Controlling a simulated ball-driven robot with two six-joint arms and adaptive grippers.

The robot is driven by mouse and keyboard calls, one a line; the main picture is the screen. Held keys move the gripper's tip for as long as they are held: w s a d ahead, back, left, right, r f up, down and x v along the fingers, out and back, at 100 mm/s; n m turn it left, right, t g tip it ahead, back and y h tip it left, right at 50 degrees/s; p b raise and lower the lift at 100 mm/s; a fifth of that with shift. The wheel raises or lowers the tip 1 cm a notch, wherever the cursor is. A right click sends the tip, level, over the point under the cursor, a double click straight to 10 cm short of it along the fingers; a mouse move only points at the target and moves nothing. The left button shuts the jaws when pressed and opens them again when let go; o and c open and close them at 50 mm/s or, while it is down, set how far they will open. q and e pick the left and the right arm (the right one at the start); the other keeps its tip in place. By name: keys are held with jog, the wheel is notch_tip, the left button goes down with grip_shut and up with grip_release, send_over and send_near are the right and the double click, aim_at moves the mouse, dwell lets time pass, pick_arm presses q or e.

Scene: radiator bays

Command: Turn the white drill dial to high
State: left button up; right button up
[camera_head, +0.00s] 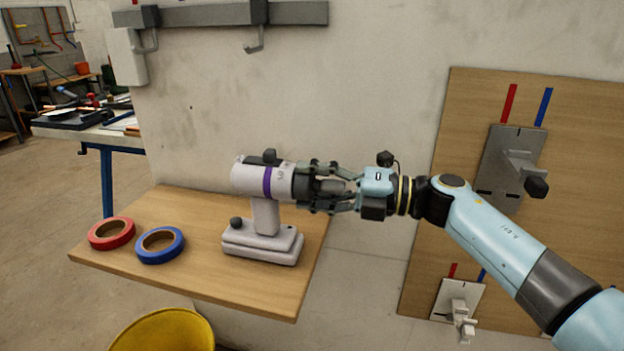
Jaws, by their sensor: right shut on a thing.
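The white drill (264,213) stands upright on its broad base on a small wooden shelf (202,281). A purple band (267,182) runs around its body, and its front end points right. My right gripper (312,186) comes in level from the right, with its fingers shut around the drill's front collar (287,182), where the dial seems to be. Small dark marks show on the collar beside the fingertips. The fingers hide part of the collar and the chuck, so I cannot read the dial's setting. My left gripper is not in view.
A red tape roll (111,233) and a blue tape roll (160,245) lie on the shelf's left. A yellow bucket (165,331) stands below. A wooden panel with metal brackets (508,165) is at the right. A rail with hooks (222,14) is above.

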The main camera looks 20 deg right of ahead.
dwell(0.3)
jog(key=o, duration=1.2)
jog(key=v, duration=0.7)
jog(key=shift+s+d+f, duration=0.1)
jog(key=shift+d, duration=0.1)
